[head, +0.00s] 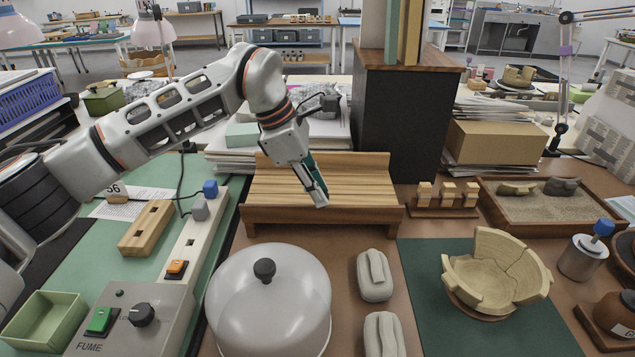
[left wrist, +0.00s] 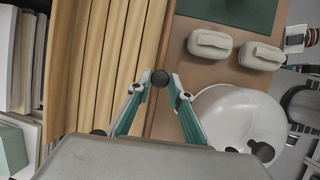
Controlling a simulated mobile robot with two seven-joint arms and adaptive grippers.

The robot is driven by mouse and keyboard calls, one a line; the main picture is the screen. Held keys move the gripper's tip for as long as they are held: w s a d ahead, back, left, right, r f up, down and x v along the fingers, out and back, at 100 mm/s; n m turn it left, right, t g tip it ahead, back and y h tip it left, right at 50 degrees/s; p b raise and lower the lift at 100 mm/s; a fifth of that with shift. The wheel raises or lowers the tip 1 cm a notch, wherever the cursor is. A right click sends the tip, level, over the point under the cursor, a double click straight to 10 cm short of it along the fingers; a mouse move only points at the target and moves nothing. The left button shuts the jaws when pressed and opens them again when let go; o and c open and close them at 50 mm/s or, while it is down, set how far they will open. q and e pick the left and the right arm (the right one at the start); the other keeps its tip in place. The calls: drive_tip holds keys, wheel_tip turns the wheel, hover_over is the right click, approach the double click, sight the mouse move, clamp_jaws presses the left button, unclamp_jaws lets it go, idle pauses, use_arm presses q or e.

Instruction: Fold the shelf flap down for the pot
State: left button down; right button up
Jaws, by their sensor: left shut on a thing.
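The shelf flap (head: 285,187) is a slatted wooden panel and looks lowered, roughly level, with a raised board behind it. Its slats fill the left of the left wrist view (left wrist: 105,65). My left gripper (head: 319,199) is over the flap's front part, fingers pointing down. In the left wrist view, my left gripper (left wrist: 160,84) has its fingertips around a small dark round knob (left wrist: 160,78) at the flap's front edge. The knob is hidden in the head view. The pot (head: 494,278), pale and built from sherds with an uneven rim, stands on a green mat. My right gripper is out of view.
A white dome with a black knob (head: 268,297) stands in front of the shelf. Two pale wrapped blocks (head: 374,276) lie right of it. A dark cabinet (head: 400,115) rises behind the shelf. A sand tray (head: 540,205) is at the right.

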use_arm(q)
drive_tip(key=shift+s+r+t+p, duration=0.4)
drive_tip(key=shift+r+p, duration=0.15)
drive_tip(key=shift+r, duration=0.05)
drive_tip(key=shift+t, duration=0.4)
drive_tip(key=s+f+p, duration=0.1)
drive_tip(key=s+p, duration=0.1)
drive_tip(key=s+f+p, duration=0.2)
drive_tip(key=shift+s+a+p, duration=0.1)
drive_tip(key=shift+s+p, duration=0.05)
drive_tip(key=shift+p, duration=0.25)
drive_tip(key=c, duration=2.5)
unclamp_jaws()
drive_tip(key=shift+c, duration=0.2)
drive_tip(key=o, duration=0.7)
drive_tip(key=shift+w+f, duration=0.25)
drive_tip(key=shift+w, duration=0.15)
approach(318, 211)
drive_tip(key=s+r, duration=0.1)
drive_tip(key=r, duration=0.1)
drive_tip(key=s+r, duration=0.2)
drive_tip(key=s+a+r, duration=0.1)
drive_tip(key=s+r, duration=0.1)
drive_tip(key=shift+s, duration=0.15)
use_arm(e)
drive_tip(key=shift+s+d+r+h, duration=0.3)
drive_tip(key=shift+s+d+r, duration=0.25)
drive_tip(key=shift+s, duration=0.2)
